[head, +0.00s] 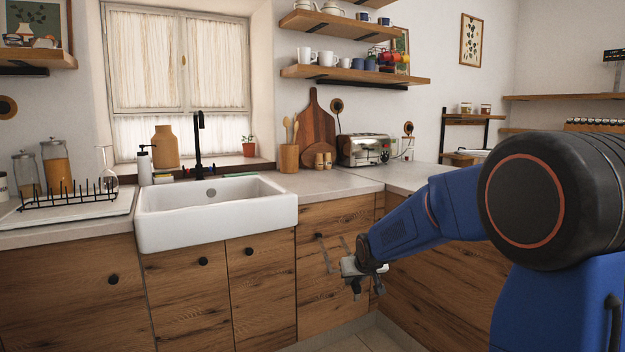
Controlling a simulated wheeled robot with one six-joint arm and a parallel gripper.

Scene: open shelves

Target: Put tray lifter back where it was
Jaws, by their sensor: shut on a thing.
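My gripper (354,272) is right of the middle in the head view, in front of the wooden lower cabinets and below counter height. It is shut on a thin grey metal thing, which looks like the tray lifter (325,254). Narrow grey strips of it stick up and to the left of the jaws, in front of a cabinet door. The rest of it is small and partly hidden by the jaws, so its full shape cannot be made out.
The countertop (335,182) right of the white sink (215,215) has a bare front strip. A toaster (364,149), a utensil holder (289,158) and cutting boards stand behind it. A black rack (68,194) is at left. Mugs fill the wall shelf (355,76).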

